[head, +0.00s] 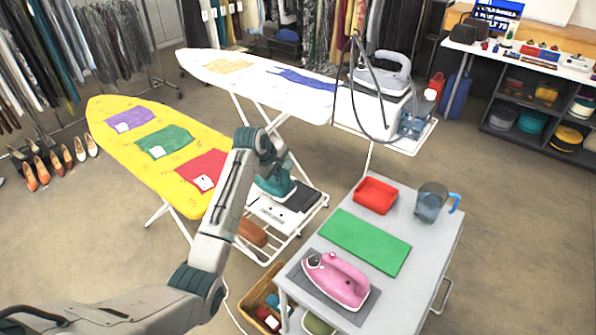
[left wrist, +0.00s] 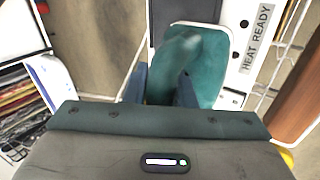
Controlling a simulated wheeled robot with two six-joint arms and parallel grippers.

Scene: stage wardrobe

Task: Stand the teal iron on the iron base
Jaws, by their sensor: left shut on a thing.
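The teal iron (head: 277,187) is at the end of the yellow ironing board, over the iron base (head: 268,211), which has a white panel and a dark grey pad. My left gripper (head: 279,172) is shut on the iron's handle from above and hides part of it. In the left wrist view, the iron (left wrist: 205,75) lies between the fingers of the gripper (left wrist: 160,92), over the base (left wrist: 240,62) marked "HEAT READY". I cannot tell whether the iron touches the base. My right gripper is not in view.
A yellow ironing board (head: 130,150) stands at left, a white one (head: 235,72) behind it with a grey steam iron (head: 383,72). A grey cart (head: 425,255) at right holds a pink iron (head: 337,280), green mat (head: 365,241), red tray (head: 375,195) and jug (head: 430,203).

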